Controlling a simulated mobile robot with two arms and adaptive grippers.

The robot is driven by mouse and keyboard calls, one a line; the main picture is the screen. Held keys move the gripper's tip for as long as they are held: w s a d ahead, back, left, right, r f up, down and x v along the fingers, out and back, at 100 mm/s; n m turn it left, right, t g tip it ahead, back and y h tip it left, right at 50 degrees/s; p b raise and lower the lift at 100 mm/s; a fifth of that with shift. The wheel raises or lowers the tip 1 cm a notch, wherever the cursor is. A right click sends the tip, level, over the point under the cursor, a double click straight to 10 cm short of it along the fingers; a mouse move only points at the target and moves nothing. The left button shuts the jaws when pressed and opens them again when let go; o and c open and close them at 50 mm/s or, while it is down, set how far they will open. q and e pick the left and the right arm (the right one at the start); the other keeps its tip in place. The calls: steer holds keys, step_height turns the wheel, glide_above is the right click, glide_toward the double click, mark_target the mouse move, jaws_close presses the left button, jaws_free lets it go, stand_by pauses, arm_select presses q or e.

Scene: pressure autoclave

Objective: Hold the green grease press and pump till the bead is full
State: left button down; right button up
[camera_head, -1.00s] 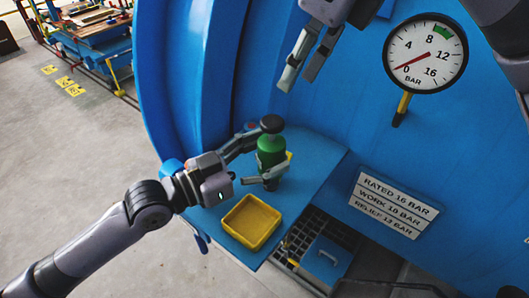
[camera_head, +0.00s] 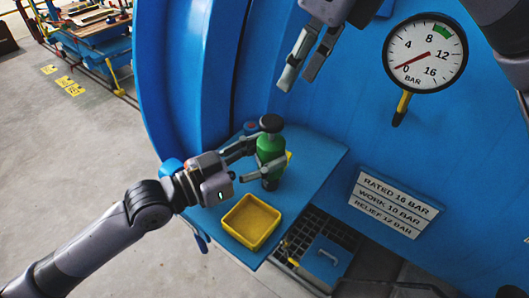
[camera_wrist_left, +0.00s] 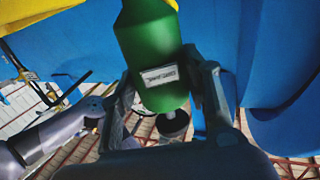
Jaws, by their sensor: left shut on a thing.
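The green grease press (camera_head: 270,150) stands upright on the blue shelf, with a black knob on top. Its green body and white label also show in the left wrist view (camera_wrist_left: 160,60), where it appears upside down. My left gripper (camera_head: 260,158) comes from the left and is shut on the green body, one finger on each side. Both fingers also show in the left wrist view (camera_wrist_left: 165,100). My right gripper (camera_head: 298,80) hangs above, its fingers apart and empty, away from the press. No bead can be made out.
A yellow tray (camera_head: 251,222) sits on the blue shelf (camera_head: 310,165) in front of the press. A pressure gauge (camera_head: 425,53) and a rating plate (camera_head: 393,203) are on the blue vessel at right. A blue box (camera_head: 325,259) stands on a dark grating below.

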steer(key=shift+a, duration=0.1)
steer(key=shift+c, duration=1.2)
steer(key=shift+w+a+r+n+h, duration=0.15)
steer(key=shift+a+n+h, duration=0.05)
steer(key=shift+n, duration=0.4)
steer(key=shift+w+a+r+n+h, duration=0.1)
steer(key=shift+a+r+n+h, duration=0.1)
steer(key=shift+n, duration=0.4)
steer(key=c, duration=0.3)
steer(key=n, duration=0.2)
steer(key=a+n+g, duration=0.1)
steer(key=shift+w+r+h, duration=0.3)
steer(key=shift+c, duration=1.2)
steer(key=shift+w+a+r+n, duration=0.1)
steer(key=shift+a+r+n, duration=0.05)
steer(key=shift+n, duration=0.4)
steer(key=shift+w+a+r+n, duration=0.1)
steer(key=shift+a+n, duration=0.05)
steer(key=shift+n, duration=0.4)
jaws_close()
steer(key=r+n, duration=0.1)
steer(key=n, duration=0.2)
steer(key=a+r+n+h, duration=0.1)
steer(key=n, duration=0.2)
steer(key=w+a+r+n+h, duration=0.1)
steer(key=r+n, duration=0.1)
steer(key=n, duration=0.1)
steer(key=shift+g, duration=0.4)
